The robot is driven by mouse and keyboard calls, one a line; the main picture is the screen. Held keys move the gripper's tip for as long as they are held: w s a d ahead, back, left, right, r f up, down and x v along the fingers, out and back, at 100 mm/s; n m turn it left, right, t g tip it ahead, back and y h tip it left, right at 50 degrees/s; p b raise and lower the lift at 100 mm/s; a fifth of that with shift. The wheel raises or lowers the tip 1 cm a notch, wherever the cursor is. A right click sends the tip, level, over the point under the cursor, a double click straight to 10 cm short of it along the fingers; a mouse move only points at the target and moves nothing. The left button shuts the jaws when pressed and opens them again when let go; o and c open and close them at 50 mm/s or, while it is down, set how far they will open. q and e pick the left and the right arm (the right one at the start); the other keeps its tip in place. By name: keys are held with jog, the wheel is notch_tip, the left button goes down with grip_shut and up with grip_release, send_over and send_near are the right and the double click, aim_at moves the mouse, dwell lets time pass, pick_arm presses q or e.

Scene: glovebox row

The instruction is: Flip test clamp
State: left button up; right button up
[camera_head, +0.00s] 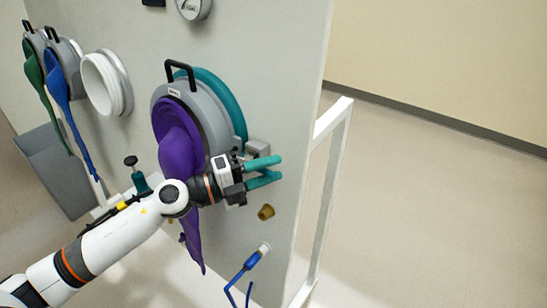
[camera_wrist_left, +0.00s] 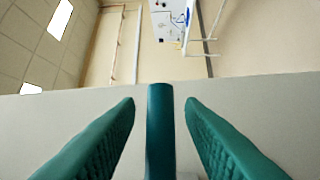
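I cannot single out the test clamp for certain. A grey block (camera_head: 257,147) sits on the panel at the lower right of the purple glove's port, close behind my left gripper. My left gripper (camera_head: 264,172) has teal fingers, spread apart and pointing right, in front of the panel. In the left wrist view its fingers (camera_wrist_left: 160,125) stand either side of a teal upright bar (camera_wrist_left: 160,110), with gaps on both sides. I cannot tell which part this bar is. A teal ring (camera_head: 235,105) shows behind the grey port flange. My right gripper is out of view.
The purple glove (camera_head: 180,145) hangs from its port behind my left wrist. A tan knob (camera_head: 265,212) and a blue tube fitting (camera_head: 256,256) sit below the gripper. A white frame (camera_head: 325,190) edges the panel's right. Open floor (camera_head: 430,200) lies beyond.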

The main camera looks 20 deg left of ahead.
pick_arm(q)
jog(key=shift+w+d+r, duration=0.1)
jog(key=shift+w+d, duration=0.25)
jog(key=shift+d, duration=0.2)
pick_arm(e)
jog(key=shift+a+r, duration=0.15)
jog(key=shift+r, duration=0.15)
pick_arm(q)
jog(key=shift+c, duration=1)
grip_shut()
jog(key=m+g+h+b, duration=0.1)
jog(key=b, duration=0.1)
jog(key=s+m+g+h+b, duration=0.1)
jog(key=g+b, duration=0.1)
jog(key=shift+a+f+b, duration=0.2)
jog(key=shift+f+b, duration=0.15)
jog(key=shift+s+r+m+g+h+b, duration=0.25)
jog(key=shift+m+g+h+b, duration=0.05)
jog(key=shift+g, duration=0.3)
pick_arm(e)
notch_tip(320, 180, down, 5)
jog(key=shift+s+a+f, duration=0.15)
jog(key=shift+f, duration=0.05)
